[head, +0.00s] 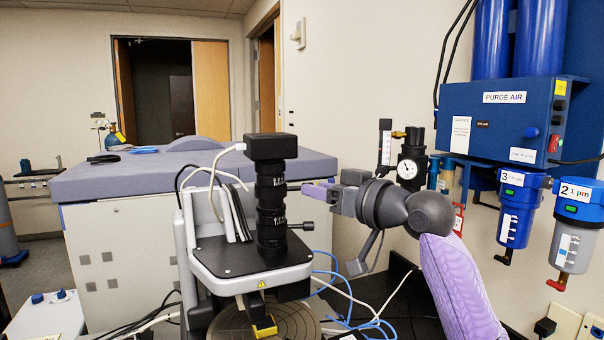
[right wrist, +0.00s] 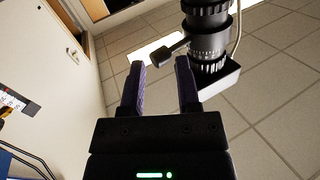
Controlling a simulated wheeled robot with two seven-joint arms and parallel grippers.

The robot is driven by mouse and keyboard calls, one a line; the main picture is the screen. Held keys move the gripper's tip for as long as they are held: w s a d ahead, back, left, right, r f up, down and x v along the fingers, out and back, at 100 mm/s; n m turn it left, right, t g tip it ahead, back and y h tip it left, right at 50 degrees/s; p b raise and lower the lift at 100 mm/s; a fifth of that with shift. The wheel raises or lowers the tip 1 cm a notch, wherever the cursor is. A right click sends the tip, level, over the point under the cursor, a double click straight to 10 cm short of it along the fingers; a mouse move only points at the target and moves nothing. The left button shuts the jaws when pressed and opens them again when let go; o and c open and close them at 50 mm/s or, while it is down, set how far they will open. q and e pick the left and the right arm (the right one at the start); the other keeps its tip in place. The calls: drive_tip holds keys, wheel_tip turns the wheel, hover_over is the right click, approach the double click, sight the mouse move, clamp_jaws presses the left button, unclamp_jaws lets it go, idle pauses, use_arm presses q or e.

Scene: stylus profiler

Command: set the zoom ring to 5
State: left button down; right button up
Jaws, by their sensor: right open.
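The black lens column (head: 271,205) stands upright on the profiler, with white marks on its rings too small to read. I cannot tell which ring is the zoom ring or its setting. The column also shows in the right wrist view (right wrist: 208,38), at upper right. My right gripper (head: 316,193) is just right of the column, fingers pointing at it. In the right wrist view its two purple fingers (right wrist: 162,80) are apart and empty. A dark rod with a knob (right wrist: 166,56) sticks out from the column toward the gap near the fingertips. My left gripper is out of view.
A black stage plate (head: 245,262) lies under the column, above a round base (head: 290,318). Cables hang left and right. The purge air panel (head: 510,120) is on the right wall.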

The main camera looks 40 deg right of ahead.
drive_tip(key=shift+w+a+p, duration=0.15)
drive_tip(key=shift+w+p, duration=0.35)
drive_tip(key=shift+w, duration=1.05)
clamp_jaws()
